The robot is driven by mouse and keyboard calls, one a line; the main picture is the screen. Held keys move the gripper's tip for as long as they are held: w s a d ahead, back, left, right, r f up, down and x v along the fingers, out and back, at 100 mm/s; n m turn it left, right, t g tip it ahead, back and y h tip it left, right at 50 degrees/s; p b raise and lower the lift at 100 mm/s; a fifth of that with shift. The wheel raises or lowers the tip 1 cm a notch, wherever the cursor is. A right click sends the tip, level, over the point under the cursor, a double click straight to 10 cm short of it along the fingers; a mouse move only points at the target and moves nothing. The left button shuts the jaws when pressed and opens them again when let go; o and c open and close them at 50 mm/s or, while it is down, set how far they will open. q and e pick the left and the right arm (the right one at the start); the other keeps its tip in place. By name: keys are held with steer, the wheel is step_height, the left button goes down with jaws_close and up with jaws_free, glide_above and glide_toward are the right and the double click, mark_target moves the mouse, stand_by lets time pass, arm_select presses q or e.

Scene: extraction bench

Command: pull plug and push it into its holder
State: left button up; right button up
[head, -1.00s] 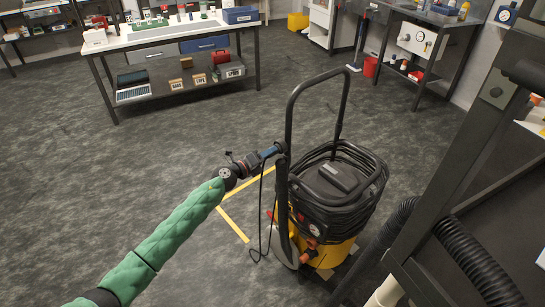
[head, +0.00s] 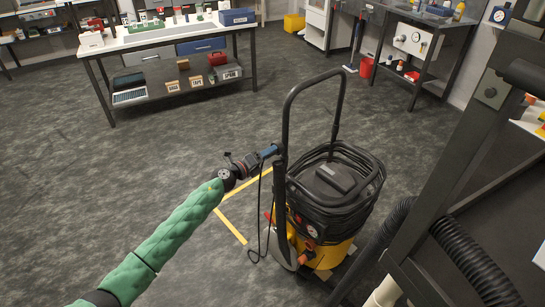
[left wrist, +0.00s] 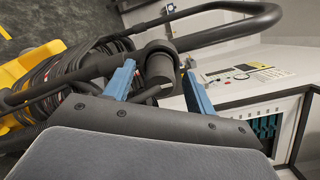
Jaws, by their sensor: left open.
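A yellow and black vacuum machine (head: 328,215) stands on the floor in the middle right of the head view, with a tall black push handle (head: 286,112). My left gripper (head: 274,151) is at the left upright of that handle. In the left wrist view its two blue fingers (left wrist: 158,85) are open, one on each side of a short black round piece (left wrist: 160,66). This piece may be the plug, but I cannot tell for sure. A thin black cable (head: 261,205) hangs in a loop below the gripper. The holder cannot be made out. My right gripper is not in view.
Thick black cable or hose (head: 350,165) lies coiled on the machine's top. A dark frame (head: 455,165) with a ribbed hose (head: 478,262) stands close on the right. A bench (head: 170,42) stands at the back left. Floor left of the machine is clear, with yellow tape (head: 231,226).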

arm_select(q)
steer(key=s+a+b, duration=0.1)
steer(key=s+a, duration=0.2)
steer(key=s, duration=0.3)
steer(key=shift+a+g, duration=0.3)
steer(key=shift+a, duration=0.1)
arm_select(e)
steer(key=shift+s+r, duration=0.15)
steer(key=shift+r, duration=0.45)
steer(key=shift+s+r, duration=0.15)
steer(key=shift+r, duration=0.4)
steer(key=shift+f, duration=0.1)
arm_select(q)
steer(key=shift+w+a, duration=0.1)
